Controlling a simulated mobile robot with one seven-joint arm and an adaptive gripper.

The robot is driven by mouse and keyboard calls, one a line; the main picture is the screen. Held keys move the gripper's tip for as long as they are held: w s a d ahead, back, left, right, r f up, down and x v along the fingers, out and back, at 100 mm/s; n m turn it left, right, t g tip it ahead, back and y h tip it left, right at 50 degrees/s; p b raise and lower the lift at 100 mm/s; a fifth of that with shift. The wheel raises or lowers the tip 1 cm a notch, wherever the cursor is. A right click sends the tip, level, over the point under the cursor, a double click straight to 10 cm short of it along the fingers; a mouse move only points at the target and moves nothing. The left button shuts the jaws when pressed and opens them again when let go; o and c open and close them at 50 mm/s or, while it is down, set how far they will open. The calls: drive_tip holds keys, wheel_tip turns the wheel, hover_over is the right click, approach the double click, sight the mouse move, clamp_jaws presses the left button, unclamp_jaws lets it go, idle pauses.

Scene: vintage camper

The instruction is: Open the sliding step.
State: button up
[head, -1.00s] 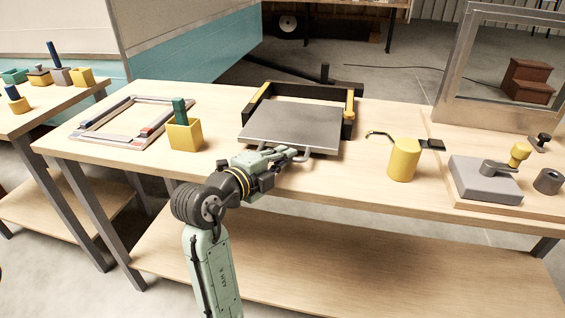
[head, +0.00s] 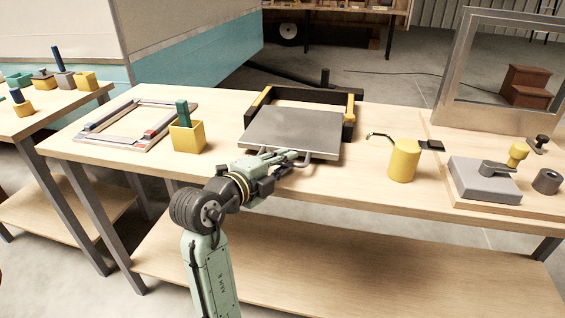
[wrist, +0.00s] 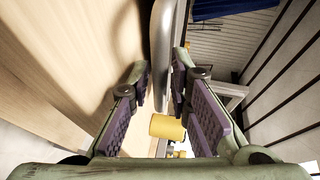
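The sliding step is a flat grey plate (head: 293,132) in a black and yellow frame (head: 352,112) on the workbench. The plate stands out from the frame toward me, and a dark gap shows behind it. A metal bar handle runs along its front edge, and it also shows in the wrist view (wrist: 161,45). The fingertip contact is partly hidden in the head view.
A yellow cup with a green block (head: 187,135) stands left of the step, beside a flat grey frame (head: 133,125). A yellow cylinder (head: 403,161) and a grey block with a lever (head: 484,180) stand to the right. The bench front edge is below my gripper.

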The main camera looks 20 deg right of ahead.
drive_tip(key=v, duration=1.2)
